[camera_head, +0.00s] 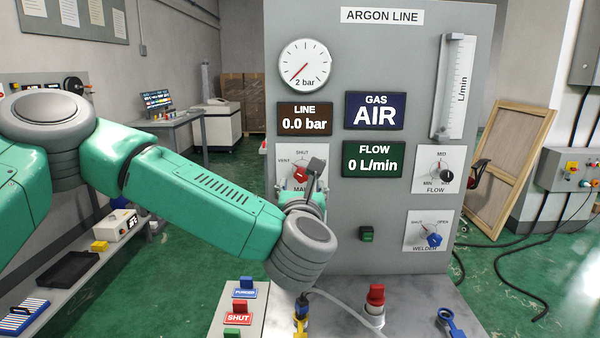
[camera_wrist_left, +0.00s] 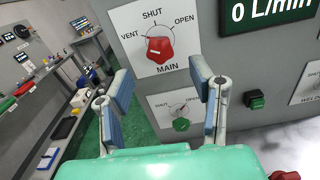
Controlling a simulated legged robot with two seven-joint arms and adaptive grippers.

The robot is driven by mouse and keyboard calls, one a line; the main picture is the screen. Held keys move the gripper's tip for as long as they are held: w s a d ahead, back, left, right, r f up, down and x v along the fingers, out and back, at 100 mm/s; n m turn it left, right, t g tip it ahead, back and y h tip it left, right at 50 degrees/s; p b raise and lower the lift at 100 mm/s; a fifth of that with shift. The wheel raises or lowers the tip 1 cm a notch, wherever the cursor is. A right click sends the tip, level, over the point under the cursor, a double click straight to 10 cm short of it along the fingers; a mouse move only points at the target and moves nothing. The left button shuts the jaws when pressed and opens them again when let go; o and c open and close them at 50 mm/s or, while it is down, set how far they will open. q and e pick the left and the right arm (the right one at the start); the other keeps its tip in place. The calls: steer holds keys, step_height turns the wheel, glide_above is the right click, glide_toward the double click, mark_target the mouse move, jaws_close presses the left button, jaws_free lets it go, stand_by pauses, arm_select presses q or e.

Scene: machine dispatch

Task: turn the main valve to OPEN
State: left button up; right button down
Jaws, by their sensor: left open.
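The MAIN valve is a red knob (camera_wrist_left: 159,49) on a white plate marked VENT, SHUT and OPEN from left to right. Its pale mark appears to lie toward the VENT side. In the head view the knob (camera_head: 299,174) is partly hidden by my left gripper (camera_head: 300,179). In the left wrist view my left gripper (camera_wrist_left: 161,82) is open and empty, its fingers spread wide below the knob in the picture. No contact with the knob shows. My right gripper is in neither view.
The grey ARGON LINE panel (camera_head: 462,20) carries a gauge (camera_head: 304,65) at zero and displays reading 0.0 bar, AIR and 0 L/min. A green knob (camera_wrist_left: 181,124) sits below MAIN. FLOW (camera_head: 446,175) and WELDER (camera_head: 435,240) knobs are at right. A red-capped fitting (camera_head: 375,296) stands in front.

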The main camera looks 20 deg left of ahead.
mark_target(304, 176)
arm_select(q)
steer(key=p+x, duration=0.1)
steer(key=x, duration=0.5)
steer(key=shift+w, duration=0.15)
steer(key=shift+w+a+f, duration=0.15)
steer(key=shift+w+a, duration=0.1)
steer(key=shift+a, duration=0.35)
steer(key=shift+d, duration=0.7)
jaws_close()
